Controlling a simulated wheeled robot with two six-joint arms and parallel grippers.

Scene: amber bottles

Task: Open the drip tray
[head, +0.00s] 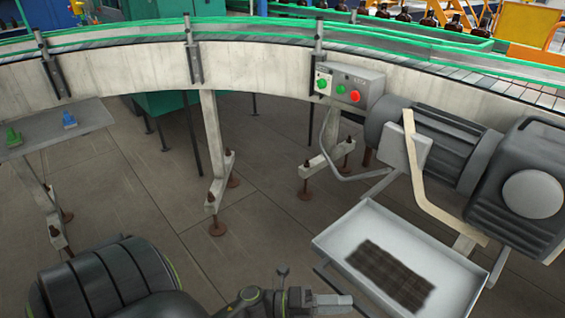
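The drip tray (455,266) is a shallow, light grey metal pan with raised rims, below the motor at the lower right. A dark, grid-like patch (390,272) covers part of its floor. Its open top shows; I cannot tell how far it is slid out. My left gripper (345,302) is at the bottom edge, pointing right, just left of the tray's near corner in the picture. It appears apart from the tray, with nothing visible in it. Its fingers show side-on, so their gap is unclear. My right gripper is out of view.
The dark grey motor (432,145) and a beige bracket (425,185) overhang the tray's far side. A control box (358,85) with buttons sits on the curved conveyor (265,72). Conveyor legs (214,150) stand on the floor. Floor left of the tray is largely clear.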

